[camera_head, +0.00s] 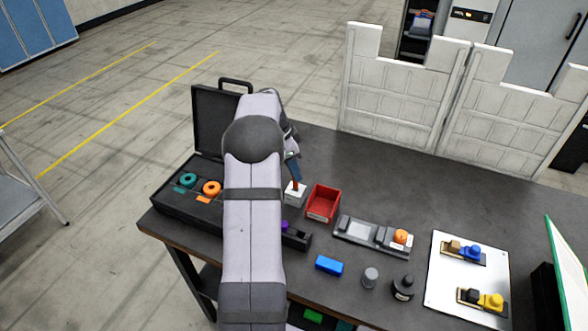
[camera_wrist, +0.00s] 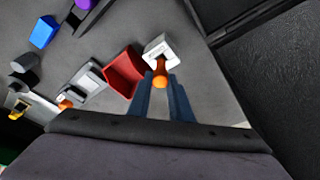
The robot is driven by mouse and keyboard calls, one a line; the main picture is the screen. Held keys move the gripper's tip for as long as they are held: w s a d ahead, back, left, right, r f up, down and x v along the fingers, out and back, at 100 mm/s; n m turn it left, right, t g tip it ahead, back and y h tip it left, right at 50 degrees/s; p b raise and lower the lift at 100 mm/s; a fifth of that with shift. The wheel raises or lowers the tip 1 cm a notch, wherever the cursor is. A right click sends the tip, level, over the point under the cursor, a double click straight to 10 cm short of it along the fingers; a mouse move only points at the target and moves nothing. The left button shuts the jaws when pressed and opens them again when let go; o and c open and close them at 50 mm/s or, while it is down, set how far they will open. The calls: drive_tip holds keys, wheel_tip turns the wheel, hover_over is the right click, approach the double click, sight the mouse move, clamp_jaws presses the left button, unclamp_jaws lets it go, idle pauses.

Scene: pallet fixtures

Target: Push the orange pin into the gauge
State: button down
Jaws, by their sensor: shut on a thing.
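The orange pin (camera_wrist: 160,76) is between the blue fingers of my gripper (camera_wrist: 167,88) in the wrist view, with its round end toward the camera. The gauge is a small white block (camera_head: 295,195) on the table, just left of the red bin; it also shows in the wrist view (camera_wrist: 155,45). My gripper (camera_head: 293,173) is shut on the pin right at the gauge. The pin's far end meets or overlaps the gauge in the picture; I cannot tell how deep it sits. In the head view my arm and fingers hide most of the pin.
The red bin (camera_head: 323,203) stands close beside the gauge. A grey fixture with an orange knob (camera_head: 400,236), a blue block (camera_head: 329,265) and a white plate (camera_head: 440,280) lie to the right. An open black case (camera_head: 172,211) is at the left, partly behind my arm.

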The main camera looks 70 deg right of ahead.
drive_tip(key=shift+f+b, duration=0.65)
drive_tip(key=shift+f, duration=0.35)
idle(0.3)
drive_tip(key=c, duration=1.1)
unclamp_jaws()
drive_tip(key=shift+r, duration=0.15)
drive_tip(key=shift+r+p, duration=3.25)
drive_tip(key=shift+r, duration=1.15)
